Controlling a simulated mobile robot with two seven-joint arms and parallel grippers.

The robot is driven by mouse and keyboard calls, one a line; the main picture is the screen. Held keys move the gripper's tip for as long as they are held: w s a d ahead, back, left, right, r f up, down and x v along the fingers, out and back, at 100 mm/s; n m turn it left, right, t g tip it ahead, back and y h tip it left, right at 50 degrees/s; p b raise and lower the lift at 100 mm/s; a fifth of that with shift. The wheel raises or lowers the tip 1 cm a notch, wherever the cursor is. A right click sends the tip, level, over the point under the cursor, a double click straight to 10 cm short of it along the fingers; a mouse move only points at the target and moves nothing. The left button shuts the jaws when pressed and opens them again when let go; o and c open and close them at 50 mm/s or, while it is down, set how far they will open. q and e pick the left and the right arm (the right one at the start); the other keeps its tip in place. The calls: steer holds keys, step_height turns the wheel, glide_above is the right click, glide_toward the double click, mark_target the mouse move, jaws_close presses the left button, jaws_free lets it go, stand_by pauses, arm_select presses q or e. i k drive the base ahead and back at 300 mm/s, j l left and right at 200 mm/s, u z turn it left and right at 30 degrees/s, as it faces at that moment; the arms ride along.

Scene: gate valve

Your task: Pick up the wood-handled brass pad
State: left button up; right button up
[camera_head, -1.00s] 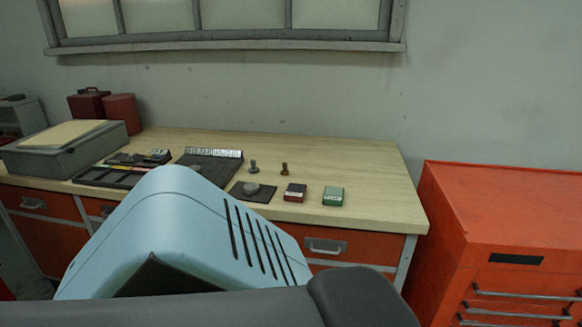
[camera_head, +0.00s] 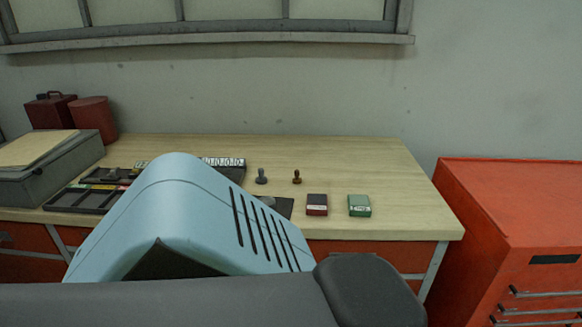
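A small upright stamp-shaped piece with a brown, brassy look (camera_head: 297,177) stands on the wooden bench top (camera_head: 400,190). It looks like the wood-handled brass pad, but it is too small to make out handle and pad clearly. A similar grey piece (camera_head: 261,176) stands just to its left. Neither of my grippers is in view.
A dark red box (camera_head: 317,204) and a green box (camera_head: 359,206) lie near the front edge. Dark trays (camera_head: 85,198), a grey case (camera_head: 55,165) and red containers (camera_head: 93,120) are at left. An orange cabinet (camera_head: 500,230) stands right. My own body hides part of the bench.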

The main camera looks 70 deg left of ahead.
mark_target(296, 180)
steer(key=k+j, duration=0.25)
steer(key=j, duration=0.15)
steer(key=k+j, duration=0.2)
steer(key=j, duration=0.2)
steer(key=k+j, duration=0.25)
steer(key=j, duration=0.15)
steer(key=k+j+z, duration=0.1)
steer(key=j, duration=0.3)
steer(key=k, duration=0.1)
